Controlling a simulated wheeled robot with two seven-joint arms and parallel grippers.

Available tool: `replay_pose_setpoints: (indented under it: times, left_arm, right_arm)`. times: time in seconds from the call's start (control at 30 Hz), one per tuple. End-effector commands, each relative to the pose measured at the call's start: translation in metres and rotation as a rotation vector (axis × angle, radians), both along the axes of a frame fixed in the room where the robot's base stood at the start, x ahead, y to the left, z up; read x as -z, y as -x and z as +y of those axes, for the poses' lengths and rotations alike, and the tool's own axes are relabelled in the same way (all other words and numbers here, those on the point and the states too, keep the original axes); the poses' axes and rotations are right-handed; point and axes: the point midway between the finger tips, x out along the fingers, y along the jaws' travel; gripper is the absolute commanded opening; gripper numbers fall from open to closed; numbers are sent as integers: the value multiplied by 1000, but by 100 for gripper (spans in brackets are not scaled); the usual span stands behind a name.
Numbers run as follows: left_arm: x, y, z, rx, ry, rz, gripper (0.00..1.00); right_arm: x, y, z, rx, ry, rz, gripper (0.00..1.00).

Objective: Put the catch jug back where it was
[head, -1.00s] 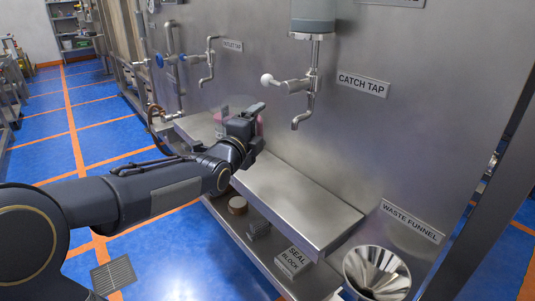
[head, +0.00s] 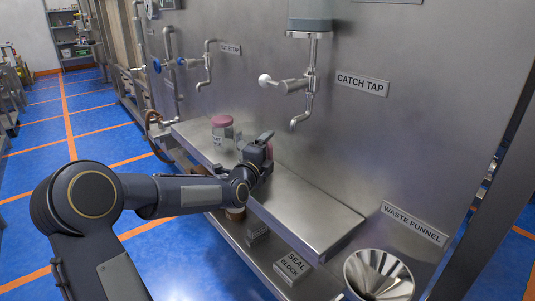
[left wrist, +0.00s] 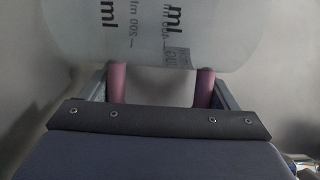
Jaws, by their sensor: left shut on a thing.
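The catch jug (left wrist: 185,40) shows in the left wrist view as a translucent vessel with dark ml markings, seen close up. My left gripper (left wrist: 160,85) has its two pink finger pads against the jug, one at each side, and is shut on it. In the head view my left gripper (head: 267,150) is over the steel shelf (head: 310,205), left of and below the catch tap (head: 301,112). The jug is mostly hidden behind the gripper there, and I cannot tell whether it touches the shelf. My right gripper is out of view.
A clear jar with a pink lid (head: 222,130) stands on the shelf left of my gripper. The shelf's right part is clear. A seal block (head: 292,267) is on the lower shelf, with the waste funnel (head: 378,273) at right. The outlet tap (head: 207,65) is further left.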

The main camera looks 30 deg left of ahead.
Motion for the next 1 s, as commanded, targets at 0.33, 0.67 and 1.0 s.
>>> replay_pose_setpoints:
  times: [0.33, 0.67, 1.0]
  left_arm:
    - [2, 0, 0, -1, 0, 0, 90]
    - [0, 0, 0, 0, 0, 0, 100]
    - [-2, 51, -3, -2, -7, 1, 100]
  right_arm:
    - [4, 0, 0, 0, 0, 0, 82]
    - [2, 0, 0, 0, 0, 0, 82]
    - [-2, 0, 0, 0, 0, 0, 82]
